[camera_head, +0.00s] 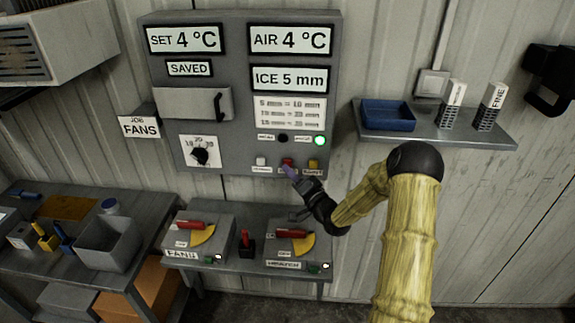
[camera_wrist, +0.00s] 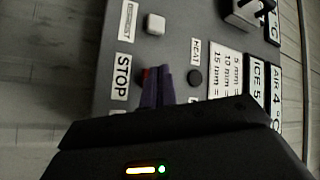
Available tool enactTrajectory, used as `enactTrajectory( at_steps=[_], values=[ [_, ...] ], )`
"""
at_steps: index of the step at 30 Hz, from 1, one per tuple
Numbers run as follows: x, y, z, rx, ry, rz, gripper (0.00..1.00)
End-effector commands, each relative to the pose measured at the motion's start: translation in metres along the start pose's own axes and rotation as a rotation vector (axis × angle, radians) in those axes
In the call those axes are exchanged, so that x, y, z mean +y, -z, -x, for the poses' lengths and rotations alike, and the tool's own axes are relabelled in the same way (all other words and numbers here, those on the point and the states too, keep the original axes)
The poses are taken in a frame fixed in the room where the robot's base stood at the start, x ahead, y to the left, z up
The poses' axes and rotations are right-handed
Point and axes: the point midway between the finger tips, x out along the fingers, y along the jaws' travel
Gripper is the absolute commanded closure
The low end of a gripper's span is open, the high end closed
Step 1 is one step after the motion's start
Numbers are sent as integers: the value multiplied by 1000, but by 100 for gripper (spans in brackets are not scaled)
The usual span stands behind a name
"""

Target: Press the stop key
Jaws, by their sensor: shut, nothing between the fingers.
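The red stop key (camera_head: 287,162) sits in the bottom row of the grey control panel (camera_head: 232,120), between a white key (camera_head: 260,161) and a yellow key (camera_head: 313,162). In the wrist view the STOP label (camera_wrist: 122,77) is clear. Only a sliver of the red key (camera_wrist: 147,74) shows there beside my purple fingers. My gripper (camera_head: 288,172) is shut and empty, with its fingertips at the red key and covering part of it. I cannot tell whether the tips touch it. The wrist view also shows my gripper (camera_wrist: 157,84) and the white key (camera_wrist: 155,24).
A green lamp (camera_head: 319,140) is lit above the keys; a dark lamp (camera_head: 283,138) is beside it. Below stands a bench with two red-handled boxes (camera_head: 200,237) (camera_head: 297,245). A shelf (camera_head: 440,130) with a blue tray (camera_head: 388,114) is at right.

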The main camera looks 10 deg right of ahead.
Motion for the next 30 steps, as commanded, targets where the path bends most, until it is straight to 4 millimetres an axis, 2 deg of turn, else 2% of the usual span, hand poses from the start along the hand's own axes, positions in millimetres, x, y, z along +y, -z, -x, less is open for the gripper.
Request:
enactTrajectory(
  at_steps=[30],
  values=[
    [5,5,-7,0,1,1,100]
  ],
)
